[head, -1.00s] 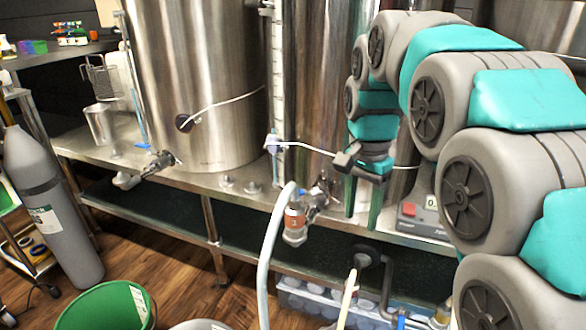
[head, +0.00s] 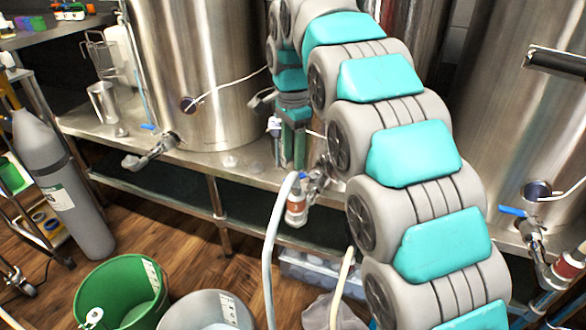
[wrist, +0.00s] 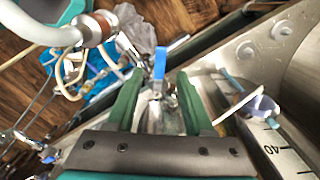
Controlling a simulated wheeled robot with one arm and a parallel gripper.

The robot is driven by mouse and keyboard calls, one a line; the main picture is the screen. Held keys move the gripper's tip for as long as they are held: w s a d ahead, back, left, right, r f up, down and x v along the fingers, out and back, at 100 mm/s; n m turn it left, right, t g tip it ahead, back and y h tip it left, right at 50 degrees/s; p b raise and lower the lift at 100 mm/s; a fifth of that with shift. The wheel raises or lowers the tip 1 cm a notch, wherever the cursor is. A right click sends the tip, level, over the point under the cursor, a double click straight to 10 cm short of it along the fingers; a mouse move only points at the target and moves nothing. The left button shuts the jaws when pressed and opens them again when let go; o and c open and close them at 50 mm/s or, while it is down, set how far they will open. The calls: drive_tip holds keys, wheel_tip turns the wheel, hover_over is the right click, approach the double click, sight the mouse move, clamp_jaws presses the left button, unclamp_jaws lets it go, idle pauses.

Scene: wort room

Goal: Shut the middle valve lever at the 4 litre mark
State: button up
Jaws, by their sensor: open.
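The middle valve (head: 317,182) sits low on the middle steel kettle, with an orange-banded fitting and a pale hose. Its blue lever (wrist: 160,64) shows in the wrist view, ahead of and between my fingertips, apart from both. My gripper (head: 291,148) is open, its green fingers pointing down just above and left of the valve in the head view; it also shows in the wrist view (wrist: 157,92). The marked gauge strip (wrist: 286,154) reads "40" near the lower right. A white and blue clip (wrist: 262,107) sits beside it. The liquid level cannot be read.
A left kettle (head: 200,60) and a right kettle (head: 520,110) flank the middle one, each with its own valve. The hose (head: 272,250) hangs in front of the steel bench. A green bucket (head: 125,290) and a grey bucket (head: 205,310) stand on the floor.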

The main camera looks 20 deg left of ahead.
sight(293, 177)
drive_tip(key=shift+f, duration=2.45)
drive_tip(key=shift+c, duration=0.3)
clamp_jaws()
